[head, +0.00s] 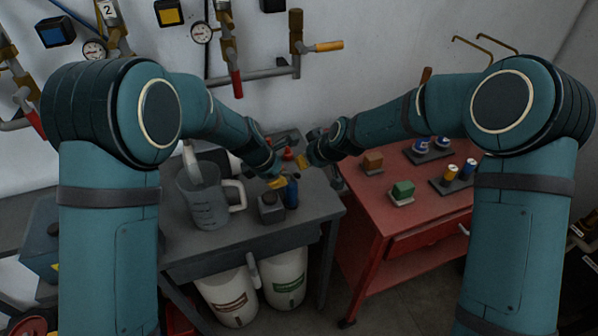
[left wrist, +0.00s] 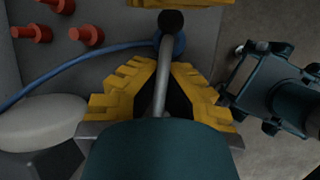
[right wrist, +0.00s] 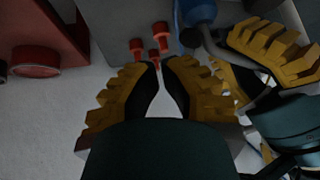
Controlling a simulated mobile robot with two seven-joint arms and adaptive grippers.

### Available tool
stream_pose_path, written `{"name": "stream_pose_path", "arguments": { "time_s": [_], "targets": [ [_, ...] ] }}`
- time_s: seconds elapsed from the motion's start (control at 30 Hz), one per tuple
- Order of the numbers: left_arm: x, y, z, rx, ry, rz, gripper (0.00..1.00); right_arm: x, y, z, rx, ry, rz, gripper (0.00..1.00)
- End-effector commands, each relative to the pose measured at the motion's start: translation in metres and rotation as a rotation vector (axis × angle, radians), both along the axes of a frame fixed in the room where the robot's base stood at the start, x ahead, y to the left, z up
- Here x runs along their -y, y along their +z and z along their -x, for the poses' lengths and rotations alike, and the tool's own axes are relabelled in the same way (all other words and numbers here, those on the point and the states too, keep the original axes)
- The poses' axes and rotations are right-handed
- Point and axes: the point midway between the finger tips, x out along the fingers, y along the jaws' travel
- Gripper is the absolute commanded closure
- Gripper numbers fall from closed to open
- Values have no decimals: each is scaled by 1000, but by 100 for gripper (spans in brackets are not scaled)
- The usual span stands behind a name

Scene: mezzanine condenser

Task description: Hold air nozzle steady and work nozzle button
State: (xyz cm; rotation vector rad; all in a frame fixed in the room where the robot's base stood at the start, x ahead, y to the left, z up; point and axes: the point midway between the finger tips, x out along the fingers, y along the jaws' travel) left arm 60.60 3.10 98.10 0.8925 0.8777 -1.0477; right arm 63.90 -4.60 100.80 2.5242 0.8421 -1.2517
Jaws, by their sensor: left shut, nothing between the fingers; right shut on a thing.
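The air nozzle appears to be the blue body (left wrist: 179,43) with a grey tube (left wrist: 161,88) and a black end (left wrist: 171,20) in the left wrist view; a blue hose (left wrist: 75,68) runs to it. My left gripper (head: 277,182) is shut, with the grey tube lying along its fingers in the left wrist view (left wrist: 167,72). My right gripper (head: 303,161) is shut, its tips close together in the right wrist view (right wrist: 162,64). What lies between them is hidden. A blue part (right wrist: 200,11) shows beyond its tips. I cannot make out the button.
Several red pegs (left wrist: 87,36) stand on the grey table (head: 233,233). A clear jug (head: 203,204), a dark block (head: 271,207) and a blue cylinder (head: 291,192) are near the left gripper. The red cart (head: 372,205) on the right carries small blocks. Pipes and valves line the wall.

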Motion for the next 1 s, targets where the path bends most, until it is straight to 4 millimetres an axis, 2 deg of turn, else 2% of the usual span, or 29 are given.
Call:
{"name": "stream_pose_path", "arguments": {
  "time_s": [1.0],
  "targets": [
    [0, 0, 0, 0, 0, 0, 100, -4, -7, 1, -2, 0, -1, 100]
  ]
}}
